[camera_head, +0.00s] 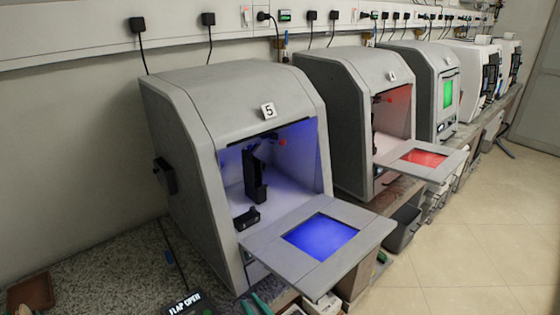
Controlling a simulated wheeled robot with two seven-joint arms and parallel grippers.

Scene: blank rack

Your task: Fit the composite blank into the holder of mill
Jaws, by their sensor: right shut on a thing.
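The nearest mill (205,115) is a grey cabinet marked 5, with its flap (290,272) lowered toward the front. The flap has a blue-lit window. Inside the blue-lit chamber stands a black upright part (256,182), with a smaller black block (246,218) low at the front left. I cannot tell which of these is the holder. I cannot make out a composite blank. Neither of my grippers can be made out in this view, and no arm reaches into the chamber.
A second mill (343,100) has its flap (420,161) lowered and glows red. A third mill (420,75) shows a green window. A FLAP OPEN display (186,304) and green-handled items (262,303) are at the bottom edge. Tiled floor (480,250) lies clear at right.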

